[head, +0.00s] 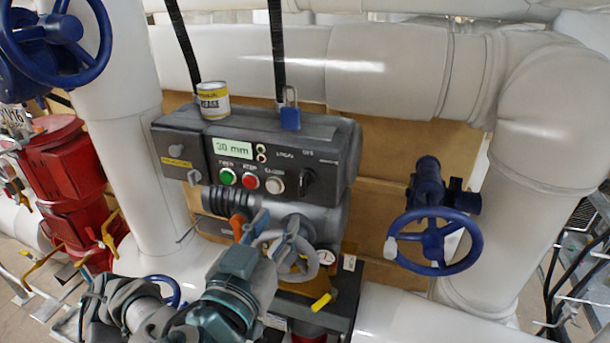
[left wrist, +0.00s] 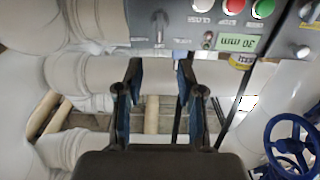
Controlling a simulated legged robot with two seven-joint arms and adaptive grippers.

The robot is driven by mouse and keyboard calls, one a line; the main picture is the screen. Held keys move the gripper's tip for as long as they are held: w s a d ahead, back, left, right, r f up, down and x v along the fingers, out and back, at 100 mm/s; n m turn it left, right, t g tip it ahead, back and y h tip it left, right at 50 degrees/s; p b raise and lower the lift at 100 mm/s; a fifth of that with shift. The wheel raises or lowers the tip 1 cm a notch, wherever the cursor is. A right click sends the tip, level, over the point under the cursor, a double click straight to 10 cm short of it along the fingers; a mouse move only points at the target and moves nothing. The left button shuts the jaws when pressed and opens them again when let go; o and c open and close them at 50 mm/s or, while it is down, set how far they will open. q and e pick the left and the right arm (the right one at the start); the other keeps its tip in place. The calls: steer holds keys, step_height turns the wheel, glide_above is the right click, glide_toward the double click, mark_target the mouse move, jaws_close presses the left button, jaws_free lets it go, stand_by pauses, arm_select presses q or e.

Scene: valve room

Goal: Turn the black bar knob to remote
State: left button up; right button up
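The black bar knob (head: 307,182) is at the right end of the dark control panel (head: 335,178), below small labels that are hard to read. Its bar looks about upright. In the left wrist view the panel is upside down and the knob (left wrist: 160,27) shows at the top, its bar along the picture's vertical. My left gripper (head: 270,235) is below and left of the knob in the head view, apart from it. In the left wrist view the gripper (left wrist: 159,76) has its two fingers spread with nothing between them. My right gripper is out of view.
Green, red and white buttons (head: 249,181) sit left of the knob. A grease can (head: 213,101) and a blue padlock (head: 290,117) are at the panel's top. A blue handwheel (head: 434,242) stands to the right. White pipes surround the unit.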

mark_target(301, 183)
arm_select(q)
steer(key=p+x, duration=0.1)
steer(key=x, duration=0.5)
steer(key=p+x, duration=0.2)
steer(key=x, duration=0.4)
steer(key=shift+w+d, duration=0.1)
steer(key=shift+d, duration=0.2)
steer(key=shift+w+d, duration=0.2)
steer(key=shift+w, duration=0.1)
steer(key=shift+f, duration=0.1)
steer(key=shift+a, duration=0.35)
steer(key=shift+w+a, duration=0.1)
steer(key=shift+a, duration=0.15)
steer(key=c, duration=0.5)
jaws_close()
steer(key=shift+d, duration=0.3)
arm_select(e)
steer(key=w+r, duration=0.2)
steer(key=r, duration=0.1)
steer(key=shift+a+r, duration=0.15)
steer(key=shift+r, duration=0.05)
